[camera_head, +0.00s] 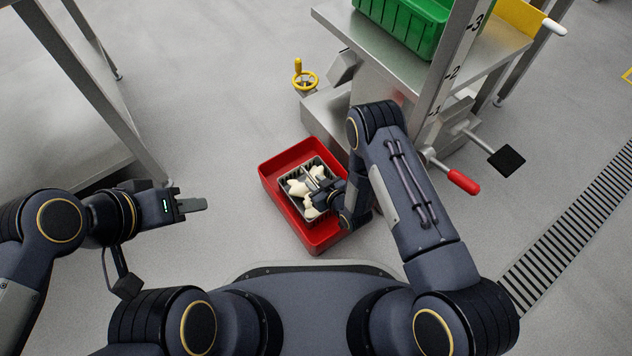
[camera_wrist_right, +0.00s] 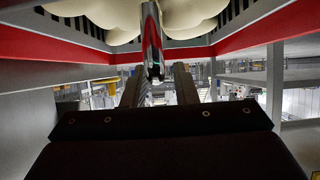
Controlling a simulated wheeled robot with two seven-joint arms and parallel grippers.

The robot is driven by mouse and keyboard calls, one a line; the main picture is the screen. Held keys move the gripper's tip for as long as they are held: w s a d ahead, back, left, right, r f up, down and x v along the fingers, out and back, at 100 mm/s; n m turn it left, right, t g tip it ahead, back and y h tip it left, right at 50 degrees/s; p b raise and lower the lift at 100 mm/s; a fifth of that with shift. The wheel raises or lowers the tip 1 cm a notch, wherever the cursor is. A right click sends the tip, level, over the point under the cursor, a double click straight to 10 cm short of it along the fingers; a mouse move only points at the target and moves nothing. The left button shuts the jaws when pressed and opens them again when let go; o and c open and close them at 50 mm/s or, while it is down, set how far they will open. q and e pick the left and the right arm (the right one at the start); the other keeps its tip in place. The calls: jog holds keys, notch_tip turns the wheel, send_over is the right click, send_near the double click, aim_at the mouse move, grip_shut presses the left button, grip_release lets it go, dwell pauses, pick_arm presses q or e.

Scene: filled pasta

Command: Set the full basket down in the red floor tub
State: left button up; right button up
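The red tub (camera_head: 268,178) stands on the floor in the middle of the head view. The grey basket (camera_head: 283,187) is inside it, filled with pale pasta pieces (camera_head: 298,187); whether its bottom rests on the tub floor is hidden. My left gripper (camera_head: 194,205) is off to the left of the tub, empty, seen edge-on.
A steel machine (camera_head: 325,112) with a yellow handwheel (camera_head: 305,79) stands just behind the tub. A green crate (camera_head: 405,25) is on its upper shelf. A red-handled lever (camera_head: 463,181) sticks out at right. A steel table (camera_head: 60,120) is at left. Floor left of the tub is clear.

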jog(key=shift+o, duration=0.3)
jog(key=shift+r, duration=0.1)
jog(key=shift+s+r, duration=0.15)
jog(key=shift+r, duration=0.1)
jog(key=p+v, duration=0.5)
jog(key=v, duration=0.6)
jog(key=shift+s+d, duration=0.2)
jog(key=shift+s, duration=0.05)
